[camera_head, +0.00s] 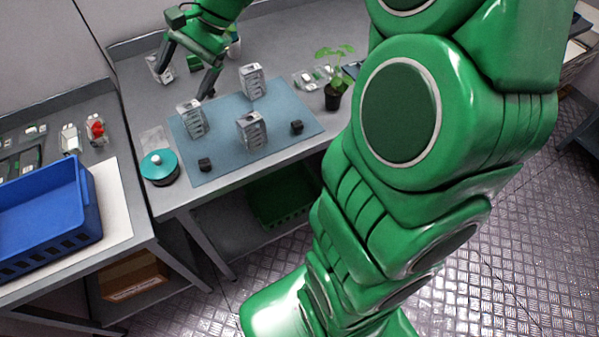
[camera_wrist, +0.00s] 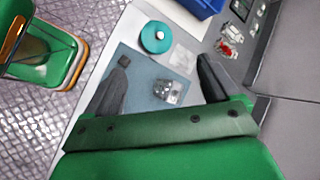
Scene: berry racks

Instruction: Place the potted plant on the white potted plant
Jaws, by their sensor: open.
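A potted plant (camera_head: 333,92) with green leaves and a black pot stands upright at the right end of the grey table, beside the blue mat. A white pot (camera_head: 234,46) with some green shows at the back of the table, partly hidden behind my gripper (camera_head: 187,72). My gripper is open and empty above the left part of the mat, to the left of the black-potted plant and apart from it. In the wrist view, my gripper (camera_wrist: 163,64) has its fingers spread, with a silver box (camera_wrist: 169,91) below between them. Neither plant shows in the wrist view.
The blue mat (camera_head: 222,156) holds several silver boxes and small black cubes. A teal round item (camera_head: 159,167) sits at the front left corner. A blue crate (camera_head: 45,215) stands on the left table. My arm hides much of the right side.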

